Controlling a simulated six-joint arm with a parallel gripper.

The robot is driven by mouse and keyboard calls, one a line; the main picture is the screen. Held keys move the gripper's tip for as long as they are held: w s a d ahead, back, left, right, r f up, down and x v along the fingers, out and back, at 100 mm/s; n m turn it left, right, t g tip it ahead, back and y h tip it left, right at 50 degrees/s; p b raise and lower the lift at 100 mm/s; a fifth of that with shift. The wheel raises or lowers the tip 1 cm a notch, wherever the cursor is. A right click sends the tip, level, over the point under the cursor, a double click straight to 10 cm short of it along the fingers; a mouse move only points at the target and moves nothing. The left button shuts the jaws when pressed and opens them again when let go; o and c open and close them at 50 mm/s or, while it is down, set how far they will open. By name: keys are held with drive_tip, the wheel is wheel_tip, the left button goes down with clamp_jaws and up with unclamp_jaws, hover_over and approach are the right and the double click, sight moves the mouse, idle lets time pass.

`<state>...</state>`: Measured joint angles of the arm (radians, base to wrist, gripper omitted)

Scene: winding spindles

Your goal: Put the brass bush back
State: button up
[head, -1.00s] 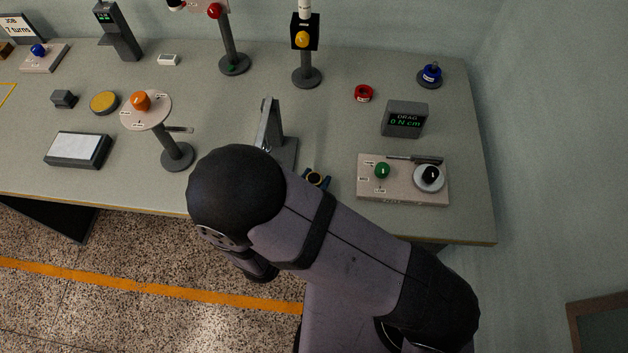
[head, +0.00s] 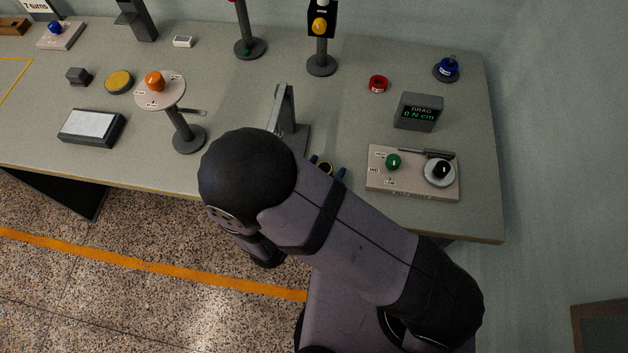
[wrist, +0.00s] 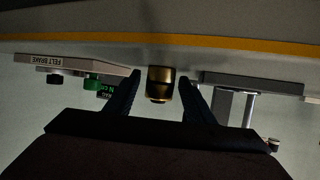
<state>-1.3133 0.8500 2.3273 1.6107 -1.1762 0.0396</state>
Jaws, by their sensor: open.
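The brass bush (wrist: 160,86) is a short brass-coloured cylinder with a dark band, seen in the wrist view between my fingers. In the head view its round end (head: 325,168) shows just past my forearm. My gripper (wrist: 160,98) is open, one dark blue finger on each side of the bush, with narrow gaps visible. In the head view my gripper (head: 327,168) is near the table's front edge, between the grey upright stand (head: 284,112) and the felt brake board (head: 380,185). What lies under the bush is hidden, so I cannot tell what it rests on.
The felt brake board carries a green knob (head: 393,161) and a black knob on a white disc. The drag display (head: 418,112) stands behind it. A round-topped pedestal (head: 188,138) with an orange knob stands left. The table between the red ring (head: 378,84) and the stand is clear.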

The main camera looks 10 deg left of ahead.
drive_tip(key=v, duration=1.2)
drive_tip(key=shift+b, duration=0.35)
